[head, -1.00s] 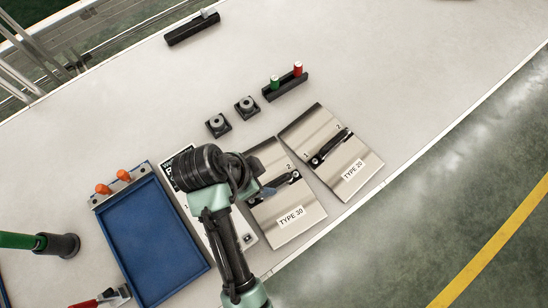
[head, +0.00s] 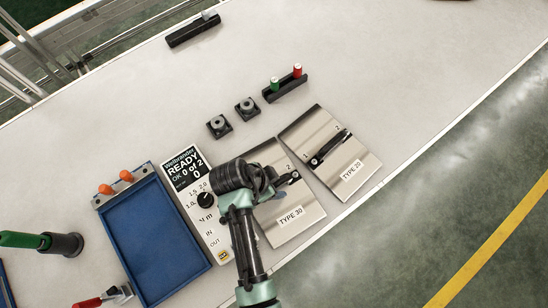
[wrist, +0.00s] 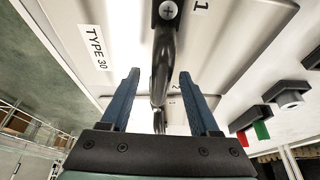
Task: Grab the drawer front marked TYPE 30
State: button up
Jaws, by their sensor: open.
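The TYPE 30 drawer front (head: 292,222) lies flat on the table, a silvery ribbed panel with a white label and a black bar handle, partly hidden by my arm. It also shows in the wrist view (wrist: 119,30), with its label at the upper left. My gripper (head: 276,191) is over this panel. In the wrist view my gripper (wrist: 165,100) is open, its two blue fingers apart on either side of the black handle (wrist: 163,65). I cannot tell how deep the handle sits between the fingers.
The similar TYPE 20 drawer front (head: 332,157) lies just to the right. A white control box (head: 217,246) reading READY and a blue tray (head: 153,240) are to the left. Two black blocks (head: 233,115) and a holder with green and red pegs (head: 285,88) stand behind. Free table lies beyond.

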grip_shut()
jog(key=shift+r, duration=0.1)
dwell(1.2)
